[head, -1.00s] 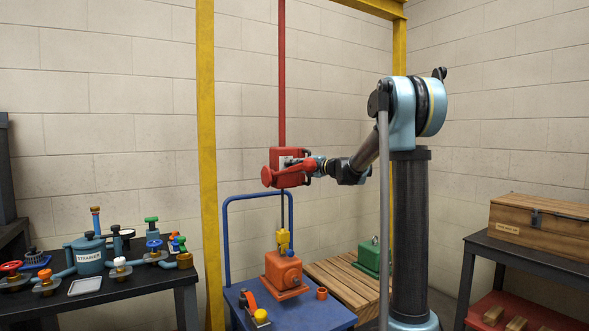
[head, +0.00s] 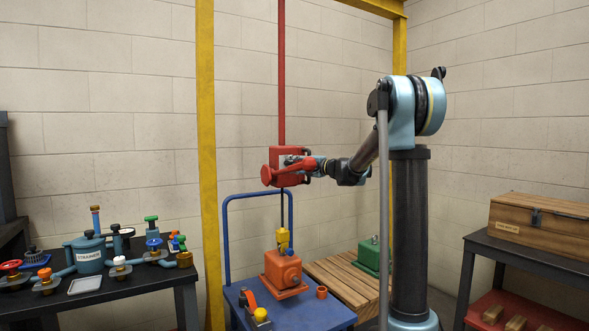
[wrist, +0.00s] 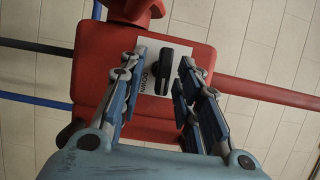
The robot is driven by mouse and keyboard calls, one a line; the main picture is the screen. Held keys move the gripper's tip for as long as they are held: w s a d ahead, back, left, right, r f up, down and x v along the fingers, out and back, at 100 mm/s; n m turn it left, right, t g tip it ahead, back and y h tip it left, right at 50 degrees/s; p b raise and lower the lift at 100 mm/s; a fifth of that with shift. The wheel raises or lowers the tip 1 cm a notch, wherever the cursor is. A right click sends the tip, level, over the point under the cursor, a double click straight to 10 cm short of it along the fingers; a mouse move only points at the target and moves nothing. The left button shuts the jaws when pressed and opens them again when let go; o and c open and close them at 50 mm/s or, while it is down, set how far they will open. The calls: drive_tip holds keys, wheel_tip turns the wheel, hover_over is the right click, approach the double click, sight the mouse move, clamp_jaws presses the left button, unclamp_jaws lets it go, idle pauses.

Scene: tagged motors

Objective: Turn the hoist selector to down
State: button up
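The red hoist box (head: 287,153) hangs on a red column above the blue cart. Its selector, a black elongated knob (wrist: 162,82), shows in the wrist view over a white plate (wrist: 147,108). The knob's long axis runs up and down in that picture. Sideways lettering that seems to read DOWN is left of the knob. My gripper (wrist: 157,85) is open, with one finger on each side of the knob. A gap shows at the left finger; the right finger is closer, and contact cannot be told. In the head view my gripper (head: 303,165) is at the box.
An orange motor (head: 283,268) stands on the blue cart (head: 320,315) below, under a yellow hook block (head: 283,239). A green motor (head: 368,258) sits on a wooden pallet (head: 335,280). Yellow posts (head: 206,150) frame the hoist. Side benches stand left and right.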

drive_tip(key=shift+d, duration=0.1)
drive_tip(key=v, duration=1.1)
drive_tip(key=shift+s+d, duration=0.2)
drive_tip(key=shift+d, duration=0.1)
drive_tip(key=shift+o, duration=0.5)
drive_tip(key=shift+f, duration=0.15)
